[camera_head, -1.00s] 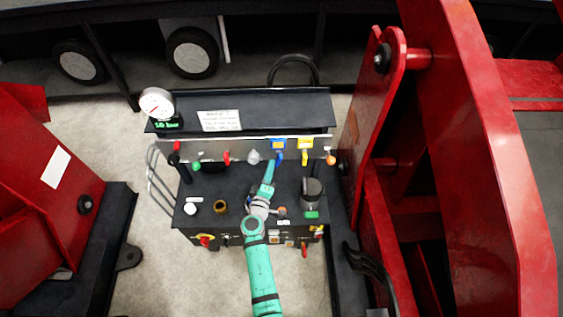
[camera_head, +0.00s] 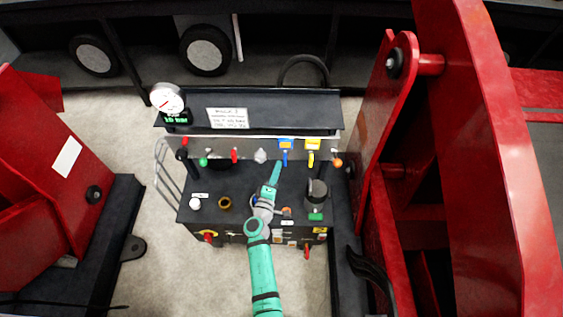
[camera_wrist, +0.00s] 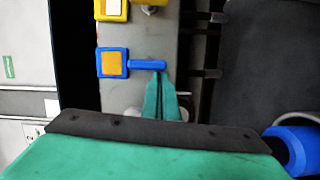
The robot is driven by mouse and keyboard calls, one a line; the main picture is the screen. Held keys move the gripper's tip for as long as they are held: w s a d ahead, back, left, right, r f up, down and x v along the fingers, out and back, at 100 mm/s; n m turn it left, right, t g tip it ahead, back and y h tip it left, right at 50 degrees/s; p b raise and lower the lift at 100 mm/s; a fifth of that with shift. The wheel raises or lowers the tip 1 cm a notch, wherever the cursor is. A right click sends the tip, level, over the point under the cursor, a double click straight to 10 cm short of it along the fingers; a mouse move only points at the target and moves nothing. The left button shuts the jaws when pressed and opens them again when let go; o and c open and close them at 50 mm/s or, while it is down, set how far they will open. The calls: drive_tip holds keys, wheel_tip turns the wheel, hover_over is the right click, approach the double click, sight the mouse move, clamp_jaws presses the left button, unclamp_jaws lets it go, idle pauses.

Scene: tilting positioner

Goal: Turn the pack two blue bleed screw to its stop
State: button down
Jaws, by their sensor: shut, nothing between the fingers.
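The blue bleed screw (camera_head: 284,158) sits on the grey panel face, under a blue-framed orange tag (camera_head: 285,144). In the wrist view its blue bar (camera_wrist: 147,64) points straight away from the tag (camera_wrist: 112,62). My teal gripper (camera_head: 277,166) is just below the screw in the head view. In the wrist view its fingers (camera_wrist: 160,76) are together and empty, with the tips at the bar's right end. I cannot tell whether they touch it.
A yellow handle (camera_head: 311,158) under a yellow tag is right beside the blue one. A grey knob (camera_head: 261,156) is on its left, then a red lever (camera_head: 235,156). A dark cylinder (camera_head: 317,192) stands on the bench at right. A gauge (camera_head: 167,99) is at upper left.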

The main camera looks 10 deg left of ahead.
drive_tip(key=s+a, duration=0.4)
drive_tip(key=s, duration=0.6)
drive_tip(key=shift+s+a, duration=0.35)
drive_tip(key=shift+a, duration=0.05)
drive_tip(key=shift+d, duration=0.1)
